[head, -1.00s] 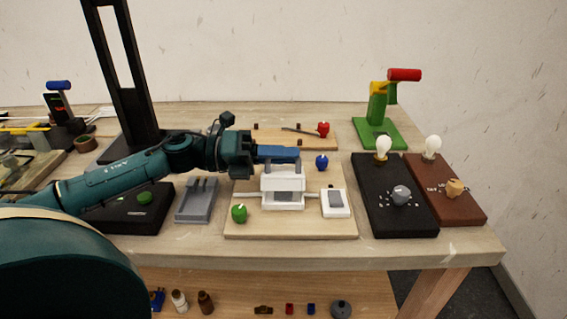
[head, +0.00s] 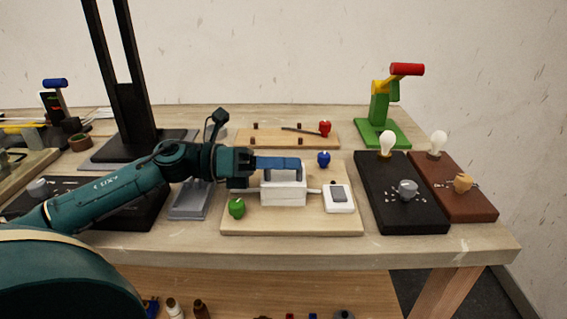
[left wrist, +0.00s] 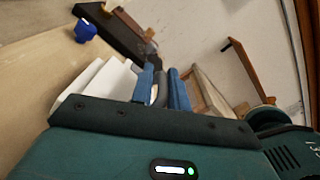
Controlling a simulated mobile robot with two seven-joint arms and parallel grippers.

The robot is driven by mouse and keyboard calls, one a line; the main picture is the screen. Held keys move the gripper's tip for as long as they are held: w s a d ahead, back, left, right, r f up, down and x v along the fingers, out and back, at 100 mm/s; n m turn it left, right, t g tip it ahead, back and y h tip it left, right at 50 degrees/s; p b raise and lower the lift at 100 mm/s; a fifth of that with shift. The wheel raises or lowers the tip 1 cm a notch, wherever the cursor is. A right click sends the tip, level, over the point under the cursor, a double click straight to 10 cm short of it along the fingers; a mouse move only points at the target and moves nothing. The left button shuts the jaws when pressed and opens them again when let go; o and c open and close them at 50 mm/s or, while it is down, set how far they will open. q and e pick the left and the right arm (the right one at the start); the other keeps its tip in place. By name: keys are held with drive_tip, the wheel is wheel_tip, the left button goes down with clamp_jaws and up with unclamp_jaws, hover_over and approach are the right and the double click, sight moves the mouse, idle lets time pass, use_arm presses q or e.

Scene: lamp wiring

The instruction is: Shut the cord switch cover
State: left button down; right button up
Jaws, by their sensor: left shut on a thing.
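The cord switch is a white box on a pale wooden board (head: 240,222), with a short cord at each side. My right gripper is not in view.
Black (head: 410,218) and brown (head: 470,205) bulb bases stand right. A black upright (head: 125,80) stands behind my arm.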

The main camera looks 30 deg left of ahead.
use_arm(q)
drive_tip(key=shift+s+d+f, duration=0.15)
drive_tip(key=shift+s+d, duration=0.1)
drive_tip(key=c, duration=1.5)
unclamp_jaws()
drive_tip(key=shift+s, duration=0.1)
drive_tip(key=shift+a, duration=0.2)
drive_tip(key=shift+s+a, duration=0.2)
drive_tip(key=shift+a, duration=0.3)
drive_tip(key=v, duration=1.1)
drive_tip(key=shift+s+a, duration=0.25)
drive_tip(key=shift+a, duration=0.1)
